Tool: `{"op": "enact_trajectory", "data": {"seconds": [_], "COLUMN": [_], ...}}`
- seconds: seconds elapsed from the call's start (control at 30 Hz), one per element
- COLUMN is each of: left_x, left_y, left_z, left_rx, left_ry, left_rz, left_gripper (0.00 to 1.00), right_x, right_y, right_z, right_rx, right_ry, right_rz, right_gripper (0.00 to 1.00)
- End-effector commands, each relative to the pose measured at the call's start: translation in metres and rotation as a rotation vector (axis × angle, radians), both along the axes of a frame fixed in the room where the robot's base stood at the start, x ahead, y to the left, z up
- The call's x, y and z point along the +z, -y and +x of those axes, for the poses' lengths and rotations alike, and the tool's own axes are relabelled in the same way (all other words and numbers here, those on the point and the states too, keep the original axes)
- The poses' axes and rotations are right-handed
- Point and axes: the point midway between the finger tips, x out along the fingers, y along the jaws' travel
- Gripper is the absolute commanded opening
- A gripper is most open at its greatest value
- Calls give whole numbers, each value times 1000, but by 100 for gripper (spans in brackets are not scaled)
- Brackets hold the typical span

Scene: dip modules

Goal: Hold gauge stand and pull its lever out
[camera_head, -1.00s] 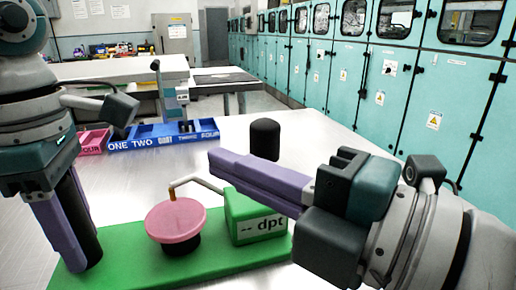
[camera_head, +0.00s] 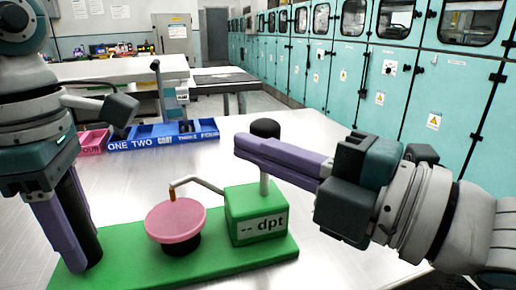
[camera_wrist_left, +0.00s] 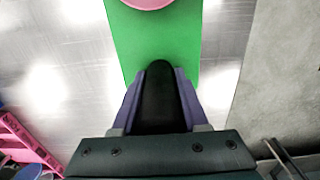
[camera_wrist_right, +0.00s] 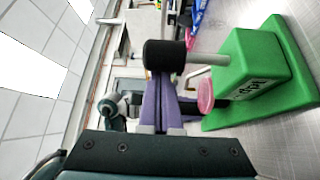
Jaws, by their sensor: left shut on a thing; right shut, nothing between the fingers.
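The gauge stand has a green base (camera_head: 225,260), a pink disc (camera_head: 176,219) on a black foot, a bent metal arm over the disc and a green box (camera_head: 256,213) marked "dpt". Its lever is a pale rod (camera_head: 264,186) rising from the box to a black knob (camera_head: 265,128). My left gripper (camera_head: 75,262) is shut on a black post (camera_wrist_left: 160,95) at the base's left end. My right gripper (camera_head: 240,147) is shut and empty, its fingers crossing in front of the rod just below the knob. The right wrist view shows the knob (camera_wrist_right: 165,55) near the fingertips.
Blue bins (camera_head: 160,135) and a pink bin (camera_head: 93,141) stand at the back of the metal table (camera_head: 320,150). Teal cabinets (camera_head: 400,85) line the right wall. The tabletop between the stand and the bins is clear.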

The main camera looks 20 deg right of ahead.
Motion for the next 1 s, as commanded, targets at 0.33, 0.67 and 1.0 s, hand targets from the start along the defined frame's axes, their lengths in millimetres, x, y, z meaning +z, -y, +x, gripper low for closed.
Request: {"op": "enact_trajectory", "data": {"seconds": [0.33, 0.67, 1.0], "left_x": [0, 0, 0], "left_y": [0, 0, 0], "left_z": [0, 0, 0], "left_rx": [1, 1, 1], "left_ry": [0, 0, 0], "left_rz": [0, 0, 0], "left_gripper": [0, 0, 0], "right_x": [0, 0, -1], "right_y": [4, 12, 30], "right_z": [0, 0, 0], "right_rx": [-2, -4, -5], "right_ry": [-2, -2, -3], "right_rz": [120, 246, 452], "right_gripper": [0, 0, 0]}}
